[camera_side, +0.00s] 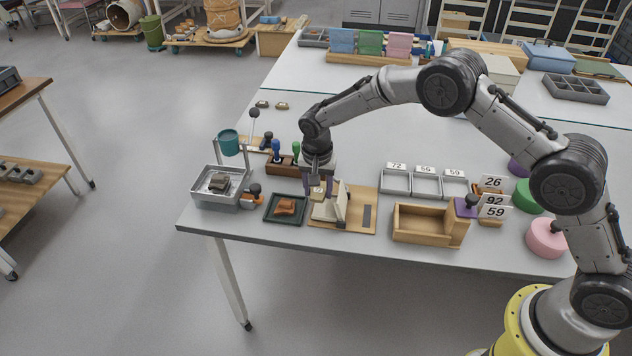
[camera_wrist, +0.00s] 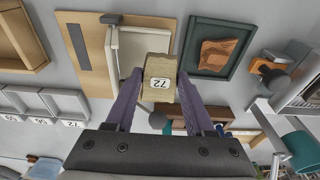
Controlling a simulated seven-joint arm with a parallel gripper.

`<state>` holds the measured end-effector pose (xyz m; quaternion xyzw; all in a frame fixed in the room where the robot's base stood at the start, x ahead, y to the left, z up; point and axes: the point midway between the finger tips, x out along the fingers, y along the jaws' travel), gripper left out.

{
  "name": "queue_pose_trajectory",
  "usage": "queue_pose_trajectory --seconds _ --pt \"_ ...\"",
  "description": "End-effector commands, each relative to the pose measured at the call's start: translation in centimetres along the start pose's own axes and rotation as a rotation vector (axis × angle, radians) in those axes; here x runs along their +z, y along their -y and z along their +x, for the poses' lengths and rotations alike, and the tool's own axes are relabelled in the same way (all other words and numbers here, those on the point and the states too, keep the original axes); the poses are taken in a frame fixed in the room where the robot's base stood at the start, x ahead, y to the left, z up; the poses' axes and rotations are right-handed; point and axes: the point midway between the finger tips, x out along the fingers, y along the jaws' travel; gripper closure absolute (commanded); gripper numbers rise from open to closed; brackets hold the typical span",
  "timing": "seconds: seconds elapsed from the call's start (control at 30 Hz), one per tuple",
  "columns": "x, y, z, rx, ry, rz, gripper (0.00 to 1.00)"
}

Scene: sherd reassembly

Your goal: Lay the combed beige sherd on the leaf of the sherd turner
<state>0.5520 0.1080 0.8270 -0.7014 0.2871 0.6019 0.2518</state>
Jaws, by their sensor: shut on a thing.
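My gripper (camera_side: 318,193) is shut on the beige sherd (camera_wrist: 160,70), which also shows small between the fingers in the side view (camera_side: 317,190). A white tag reading 72 is on the sherd; I cannot make out combing. The sherd turner's wooden board (camera_side: 362,212) lies near the table's front edge, and its pale leaf (camera_side: 325,212) lies under my gripper, beside an upright pale plate (camera_side: 343,200). In the wrist view the sherd overlaps one edge of the leaf (camera_wrist: 131,52). I cannot tell whether it touches the leaf.
A dark green tray (camera_side: 270,219) with an orange-brown sherd (camera_side: 286,207) is just left of the turner. A grey basin (camera_side: 207,200) stands further left. A wooden box (camera_side: 415,237) and grey trays numbered 72, 56, 59 (camera_side: 427,185) are right. Stamps (camera_side: 277,152) stand behind.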

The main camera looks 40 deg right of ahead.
Motion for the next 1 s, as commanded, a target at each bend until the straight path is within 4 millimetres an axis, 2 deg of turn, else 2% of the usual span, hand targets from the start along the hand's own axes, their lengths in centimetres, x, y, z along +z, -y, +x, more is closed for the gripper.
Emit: queue_pose_trajectory --seconds 0.43,1.0 --pt "0.3 -1.4 2.3 0.000 -0.001 0.000 1.00" --pt "0.4 -1.6 2.8 0.001 0.000 0.000 1.00"
